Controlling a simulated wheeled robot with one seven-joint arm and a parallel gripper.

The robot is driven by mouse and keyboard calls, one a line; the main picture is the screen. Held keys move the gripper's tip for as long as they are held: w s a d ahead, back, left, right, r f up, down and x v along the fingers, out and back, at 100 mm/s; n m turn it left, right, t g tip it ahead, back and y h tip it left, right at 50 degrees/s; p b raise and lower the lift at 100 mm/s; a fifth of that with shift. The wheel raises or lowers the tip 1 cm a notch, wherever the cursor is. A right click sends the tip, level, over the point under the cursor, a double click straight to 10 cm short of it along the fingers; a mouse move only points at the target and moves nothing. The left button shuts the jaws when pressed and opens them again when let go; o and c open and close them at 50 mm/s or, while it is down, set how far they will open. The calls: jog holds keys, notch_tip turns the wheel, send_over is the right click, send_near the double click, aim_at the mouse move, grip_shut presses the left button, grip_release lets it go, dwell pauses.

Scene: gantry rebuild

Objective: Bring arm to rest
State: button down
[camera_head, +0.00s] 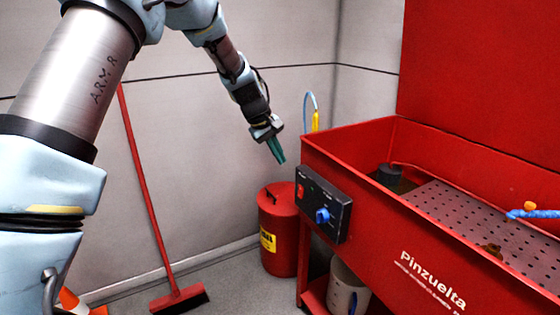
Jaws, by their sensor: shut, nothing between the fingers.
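My arm (75,65) rises on the left and bends over at the top of the head view. Its far end hangs down towards the middle of the picture. My gripper (280,157) has teal fingers that point down and slightly right. They are together and hold nothing.
The red wash basin (375,140) has a control box (322,205) and a perforated tray (455,212). A red bin (277,240) stands on the floor. A red broom (148,200) leans on the grey wall. An orange cone (72,302) shows low left. Floor between broom and bin is clear.

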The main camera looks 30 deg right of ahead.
dwell(0.3)
jog(key=w+a+r+t+y, duration=0.1)
jog(key=a, duration=1.1)
jog(key=w+a+r+y, duration=0.1)
jog(key=w+a+r, duration=0.1)
jog(key=a, duration=0.9)
jog(key=s+a+y, duration=0.1)
jog(key=s+a, duration=0.5)
jog(key=a, duration=0.6)
jog(key=s+a+y, duration=0.1)
jog(key=s+a, duration=0.6)
jog(key=a, duration=0.5)
jog(key=shift+a+f+t+y, duration=0.2)
jog(key=shift+f+t+y, duration=0.15)
jog(key=shift+t+y, duration=0.05)
